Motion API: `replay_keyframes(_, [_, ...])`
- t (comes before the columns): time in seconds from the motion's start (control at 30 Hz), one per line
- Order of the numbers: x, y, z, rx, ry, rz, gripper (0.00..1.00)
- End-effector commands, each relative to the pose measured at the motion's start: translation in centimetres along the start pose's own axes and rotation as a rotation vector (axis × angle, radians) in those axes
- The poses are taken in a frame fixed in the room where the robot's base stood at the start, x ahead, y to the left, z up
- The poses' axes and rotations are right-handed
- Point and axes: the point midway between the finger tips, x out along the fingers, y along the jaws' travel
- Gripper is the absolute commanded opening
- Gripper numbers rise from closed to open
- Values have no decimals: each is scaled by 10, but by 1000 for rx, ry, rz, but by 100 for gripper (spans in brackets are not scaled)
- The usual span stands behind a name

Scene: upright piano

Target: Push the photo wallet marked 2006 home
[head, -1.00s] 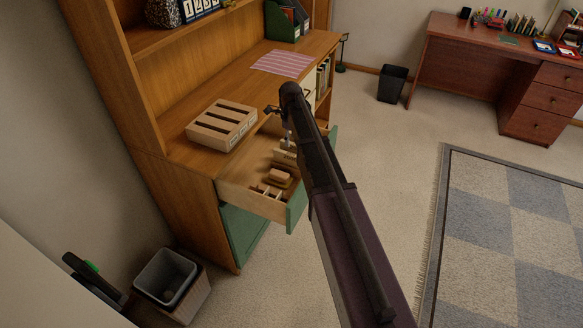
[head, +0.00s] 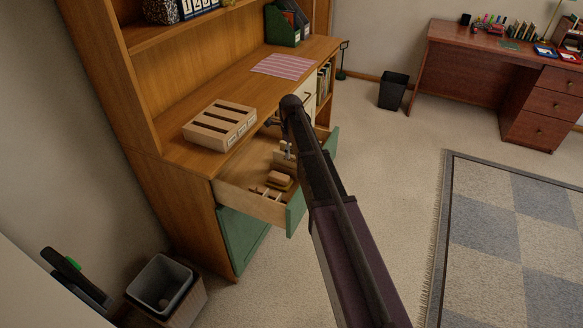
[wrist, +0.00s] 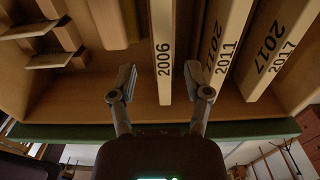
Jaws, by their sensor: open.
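The photo wallet marked 2006 (wrist: 162,45) is a pale, narrow block in the wrist view, with its number reading up its face. It is inside the open drawer (head: 235,198). My gripper (wrist: 161,75) is open, with one finger on each side of the wallet in the picture and a gap to each. I cannot tell how far the fingertips are from it in depth. In the head view my arm hides most of the gripper and the wallet.
Wooden dividers (wrist: 45,35) are at the drawer's left. A slotted wooden box (head: 219,125) sits on the cabinet top above. A bin (head: 160,287) stands on the floor.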

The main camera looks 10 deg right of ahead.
Motion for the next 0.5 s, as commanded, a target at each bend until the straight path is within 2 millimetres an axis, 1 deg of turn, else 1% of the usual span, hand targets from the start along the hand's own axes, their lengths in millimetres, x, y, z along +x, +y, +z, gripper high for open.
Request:
replay_keyframes(0.27, [1,0,0,0,0,0,63])
replay_keyframes(0.5, [14,-1,0,0,0,0,63])
